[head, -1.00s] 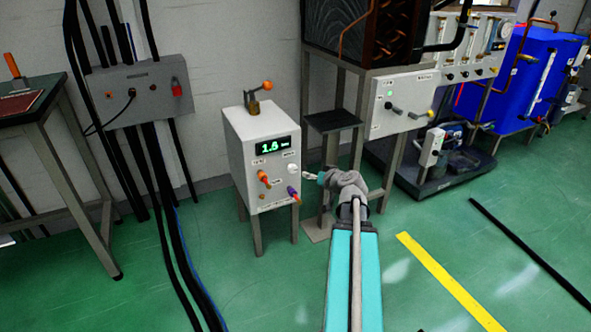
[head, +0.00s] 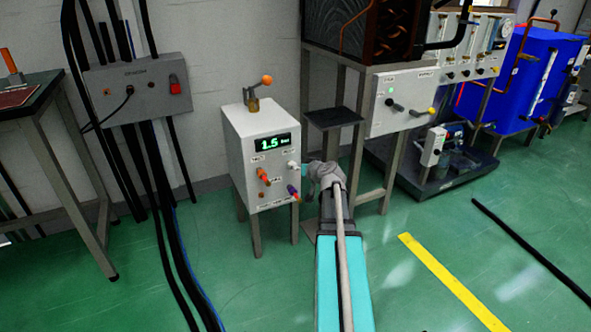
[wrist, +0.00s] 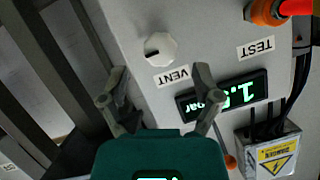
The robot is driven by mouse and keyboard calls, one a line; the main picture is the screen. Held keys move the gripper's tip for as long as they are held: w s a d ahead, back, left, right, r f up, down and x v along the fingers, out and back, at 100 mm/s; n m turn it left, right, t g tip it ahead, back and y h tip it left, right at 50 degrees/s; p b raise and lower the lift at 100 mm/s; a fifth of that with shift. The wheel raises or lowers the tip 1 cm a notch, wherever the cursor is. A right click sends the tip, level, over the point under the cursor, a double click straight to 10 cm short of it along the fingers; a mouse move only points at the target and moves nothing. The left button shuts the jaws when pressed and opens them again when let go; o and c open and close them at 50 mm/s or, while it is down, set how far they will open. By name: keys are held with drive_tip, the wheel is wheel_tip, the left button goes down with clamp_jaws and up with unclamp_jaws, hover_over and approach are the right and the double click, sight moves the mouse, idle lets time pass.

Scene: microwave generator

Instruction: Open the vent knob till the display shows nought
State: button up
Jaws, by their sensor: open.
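The white vent knob (wrist: 160,48) has a dark mark on its face and sits above the VENT label in the wrist view. In the head view, the knob (head: 293,165) is on the front of the grey-white cabinet (head: 238,150). The lit green display (head: 270,145) reads about 1.5 bar; in the wrist view the display (wrist: 240,93) is partly hidden by a finger. My gripper (wrist: 160,74) is open and empty, its fingers spread either side below the knob, apart from it. In the head view, my gripper (head: 308,168) is just right of the cabinet front.
An orange-tipped lever (head: 266,80) stands on the cabinet top. A metal stand (head: 333,118) is close on the right. The green floor in front is open.

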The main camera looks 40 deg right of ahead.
drive_tip(key=shift+b+x, duration=0.55)
drive_tip(key=shift+x, duration=1.5)
